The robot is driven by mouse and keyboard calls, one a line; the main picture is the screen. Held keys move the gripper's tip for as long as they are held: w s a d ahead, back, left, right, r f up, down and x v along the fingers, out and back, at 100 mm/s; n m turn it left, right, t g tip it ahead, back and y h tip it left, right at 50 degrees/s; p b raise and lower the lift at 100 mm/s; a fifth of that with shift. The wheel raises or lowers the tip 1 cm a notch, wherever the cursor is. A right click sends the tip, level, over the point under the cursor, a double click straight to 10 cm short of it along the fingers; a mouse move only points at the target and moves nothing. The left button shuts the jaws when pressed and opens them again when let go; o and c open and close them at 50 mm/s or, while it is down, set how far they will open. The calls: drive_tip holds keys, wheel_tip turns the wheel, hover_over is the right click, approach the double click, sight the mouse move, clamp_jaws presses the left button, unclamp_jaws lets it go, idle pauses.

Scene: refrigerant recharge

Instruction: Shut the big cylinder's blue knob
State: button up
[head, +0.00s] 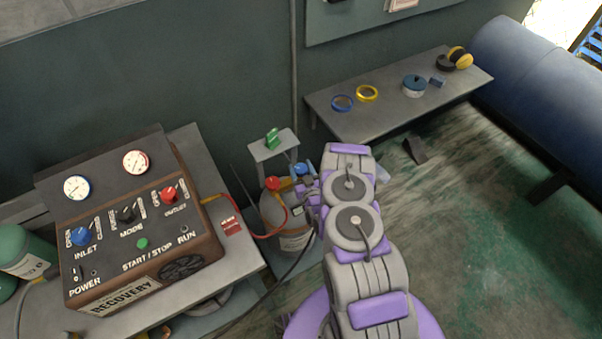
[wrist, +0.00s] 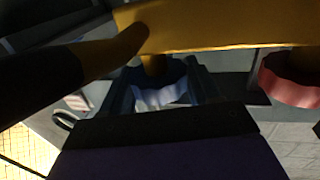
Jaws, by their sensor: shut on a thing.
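The big grey cylinder (head: 268,212) stands on the floor beside the bench, partly hidden by my arm. Its blue knob (head: 301,169) and red knob (head: 273,184) sit at its top. My gripper (head: 306,184) reaches the blue knob from the right. In the wrist view the blue knob (wrist: 162,84) lies between the two dark fingers of my gripper (wrist: 160,78), which is shut on it. The red knob (wrist: 290,82) is to the right there, apart from the fingers. A yellow valve body (wrist: 225,25) crosses the top of the wrist view.
A recovery machine (head: 140,225) with gauges and knobs stands on the left bench. A red hose (head: 265,234) and a dark hose run near the cylinder. A small stand (head: 268,149) holds a green object. A wall shelf (head: 390,112) holds tape rolls.

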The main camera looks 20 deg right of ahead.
drive_tip(key=shift+a+f+m+h+b, duration=0.15)
drive_tip(key=shift+m+h+b, duration=0.85)
drive_tip(key=shift+h+b, duration=0.7)
drive_tip(key=shift+w+r+m+h+b, duration=0.1)
drive_tip(key=shift+r+m+h+b, duration=0.1)
drive_tip(key=shift+m+h+b, duration=0.3)
drive_tip(key=o, duration=1)
drive_tip(key=shift+c, duration=0.2)
